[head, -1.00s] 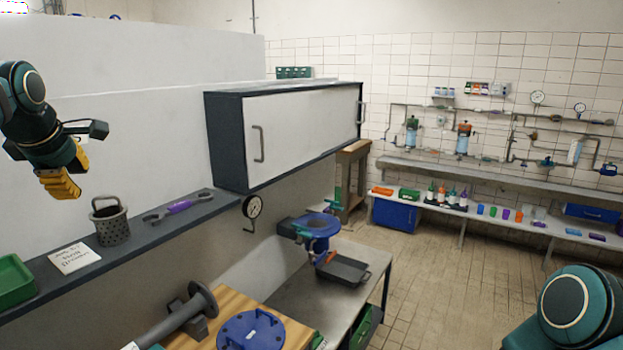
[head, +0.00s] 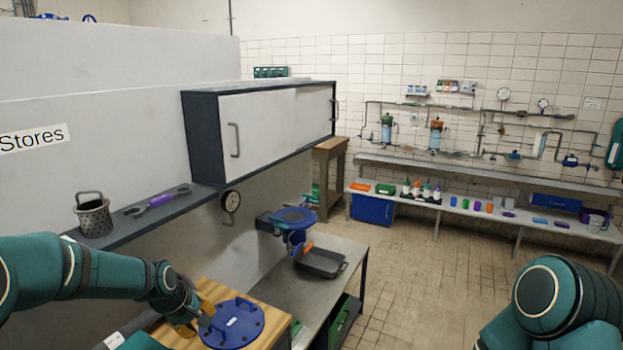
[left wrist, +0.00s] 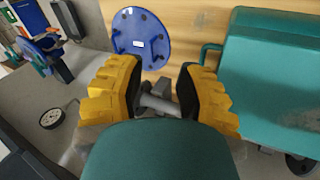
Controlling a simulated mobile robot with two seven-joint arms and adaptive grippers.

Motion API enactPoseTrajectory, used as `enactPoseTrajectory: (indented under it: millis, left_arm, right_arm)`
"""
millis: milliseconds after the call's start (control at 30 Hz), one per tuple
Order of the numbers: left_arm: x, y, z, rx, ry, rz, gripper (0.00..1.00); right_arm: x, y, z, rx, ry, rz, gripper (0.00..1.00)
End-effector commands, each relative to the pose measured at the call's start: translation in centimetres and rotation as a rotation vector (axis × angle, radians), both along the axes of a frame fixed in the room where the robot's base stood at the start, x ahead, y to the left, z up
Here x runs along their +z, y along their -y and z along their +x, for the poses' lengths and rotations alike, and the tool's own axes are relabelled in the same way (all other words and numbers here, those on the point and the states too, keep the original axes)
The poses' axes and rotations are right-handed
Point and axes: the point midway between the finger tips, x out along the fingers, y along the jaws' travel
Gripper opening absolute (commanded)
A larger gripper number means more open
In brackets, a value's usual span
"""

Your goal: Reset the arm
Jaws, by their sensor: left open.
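My left arm reaches in from the left in the head view, low over the wooden board (head: 263,293) at the bench's near end. My left gripper (head: 196,318), with yellow fingers, is beside the blue flanged disc (head: 231,325). In the left wrist view my left gripper (left wrist: 158,88) is open, its fingers apart. A grey metal part (left wrist: 160,102) shows between and beyond the fingers; I cannot tell whether they touch it. The blue disc (left wrist: 140,40) lies just past them. Only part of my right arm shows at the lower right; its gripper is out of view.
A shelf above the bench holds a perforated metal basket (head: 93,216) and a purple-handled wrench (head: 158,200). A white-doored cabinet (head: 275,125) juts out above. The tiled floor is clear.

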Motion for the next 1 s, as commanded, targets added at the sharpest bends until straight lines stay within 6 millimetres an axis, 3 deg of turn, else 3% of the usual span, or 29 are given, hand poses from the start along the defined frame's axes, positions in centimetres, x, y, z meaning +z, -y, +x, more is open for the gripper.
enactPoseTrajectory:
  millis: [33,100,300,500,667,700,1000]
  left_arm:
    - [-3.2,2.0,-1.4,-0.068,-0.02,-0.002,0.34]
    - [-6.8,4.5,-3.4,-0.163,-0.025,0.0,0.34]
    - [-15.0,10.6,-11.1,-0.411,-0.035,0.007,0.34]
    - [-19.1,14.4,-18.6,-0.597,-0.037,0.022,0.34]
    - [-20.8,16.3,-24.6,-0.729,-0.042,0.036,0.34]
    - [-22.1,16.2,-23.7,-0.719,-0.033,0.042,0.34]
    - [-28.1,16.3,-23.8,-0.718,-0.043,0.044,0.34]
  right_arm:
    - [0.0,0.0,0.0,0.0,0.001,0.0,0.47]
    - [0.0,0.0,0.1,0.0,0.001,0.0,0.47]
    - [0.0,0.0,0.0,0.0,0.0,0.0,0.47]
    - [0.0,0.0,0.0,0.0,0.001,0.0,0.47]
    - [0.0,0.0,0.0,0.0,0.001,0.0,0.47]
    - [-1.4,-0.1,0.0,0.002,0.001,0.0,0.47]
    - [-7.5,-0.3,-0.2,0.006,-0.01,-0.006,0.47]
